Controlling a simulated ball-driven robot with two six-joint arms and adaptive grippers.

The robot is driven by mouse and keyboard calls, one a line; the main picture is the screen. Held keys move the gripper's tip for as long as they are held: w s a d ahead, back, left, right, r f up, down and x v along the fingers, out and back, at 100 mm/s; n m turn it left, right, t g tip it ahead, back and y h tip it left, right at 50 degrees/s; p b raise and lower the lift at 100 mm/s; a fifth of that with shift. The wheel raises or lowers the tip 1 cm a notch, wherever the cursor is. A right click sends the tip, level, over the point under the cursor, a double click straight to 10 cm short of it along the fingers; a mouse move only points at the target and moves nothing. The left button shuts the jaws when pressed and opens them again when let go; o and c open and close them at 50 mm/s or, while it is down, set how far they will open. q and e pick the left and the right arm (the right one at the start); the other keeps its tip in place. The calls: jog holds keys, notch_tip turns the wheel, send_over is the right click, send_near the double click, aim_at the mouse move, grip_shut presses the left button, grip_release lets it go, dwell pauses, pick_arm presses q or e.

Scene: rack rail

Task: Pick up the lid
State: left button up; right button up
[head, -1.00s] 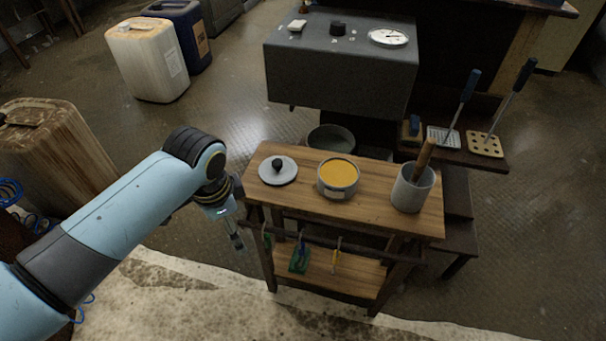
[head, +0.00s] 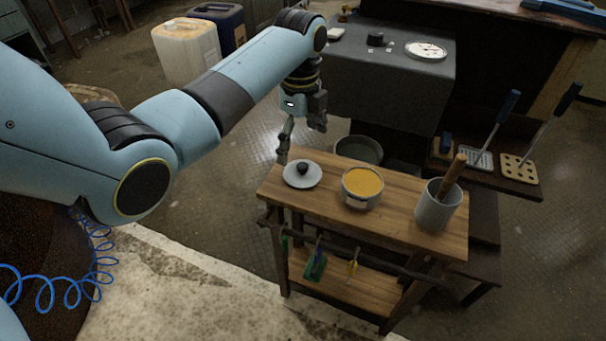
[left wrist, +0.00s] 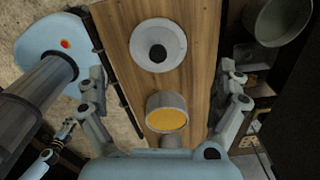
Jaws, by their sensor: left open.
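The lid (head: 302,174) is a round grey disc with a black knob, lying flat at the left end of the wooden cart top. It also shows in the left wrist view (left wrist: 146,45), near the top, between and beyond the fingers. A pot (head: 362,187) with orange-yellow contents stands uncovered to the right of the lid; it is below the lid in the left wrist view (left wrist: 167,112). My left gripper (head: 302,140) is open and empty, above and behind the lid, apart from it.
A grey crock (head: 437,205) with a wooden handle stands at the right of the wooden cart (head: 395,225). Tools hang from the front rail. A dark bin (head: 358,150) is behind the cart. A grey-covered table (head: 385,90) stands farther back.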

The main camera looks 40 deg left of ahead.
aim_at(302, 165)
pick_arm(q)
notch_tip(302, 165, down, 2)
jog(key=shift+f, duration=0.1)
jog(key=f, duration=0.1)
jog(key=f+b, duration=0.1)
jog(key=f, duration=0.1)
jog(key=f+b, duration=0.1)
jog(key=f, duration=0.1)
jog(key=shift+s+d+f, duration=0.1)
jog(key=shift+s+d, duration=0.05)
jog(key=shift+d, duration=0.15)
jog(key=c, duration=1.1)
